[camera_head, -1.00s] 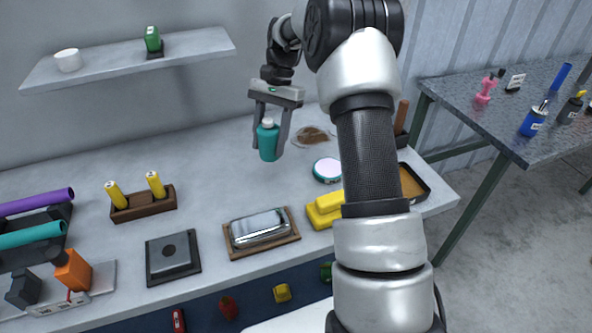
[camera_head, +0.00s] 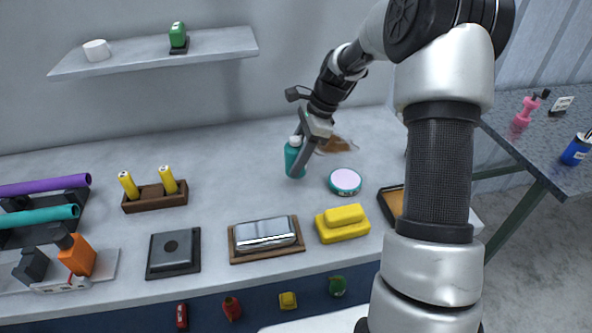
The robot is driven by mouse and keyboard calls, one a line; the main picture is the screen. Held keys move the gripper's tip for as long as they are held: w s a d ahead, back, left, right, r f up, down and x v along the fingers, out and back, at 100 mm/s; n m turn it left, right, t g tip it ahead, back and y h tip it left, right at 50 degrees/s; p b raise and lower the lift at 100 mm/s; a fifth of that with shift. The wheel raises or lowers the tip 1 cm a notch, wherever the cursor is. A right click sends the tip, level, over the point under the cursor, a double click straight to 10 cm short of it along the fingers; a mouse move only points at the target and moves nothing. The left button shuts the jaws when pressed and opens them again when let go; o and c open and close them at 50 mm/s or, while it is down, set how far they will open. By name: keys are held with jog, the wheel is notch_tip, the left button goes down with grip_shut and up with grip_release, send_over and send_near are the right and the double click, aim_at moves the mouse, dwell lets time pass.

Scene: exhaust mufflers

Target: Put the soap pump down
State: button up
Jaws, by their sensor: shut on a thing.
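The soap pump is a teal bottle with a white top (camera_head: 294,158). My gripper (camera_head: 299,150) is shut on it near its upper part and comes in from the upper right, tilted. The bottle is roughly upright over the back middle of the grey workbench (camera_head: 235,185). I cannot tell whether its base touches the bench top. One finger covers part of its right side.
A pink-topped round tin (camera_head: 345,181) is right of the bottle, with a brown item (camera_head: 336,145) behind it. Bench left of the bottle is clear.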

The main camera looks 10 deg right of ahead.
jog(key=shift+f, duration=1.8)
jog(key=shift+f, duration=0.1)
jog(key=o, duration=1.1)
jog(key=shift+o, duration=0.2)
jog(key=p+v, duration=0.1)
jog(key=v, duration=1.1)
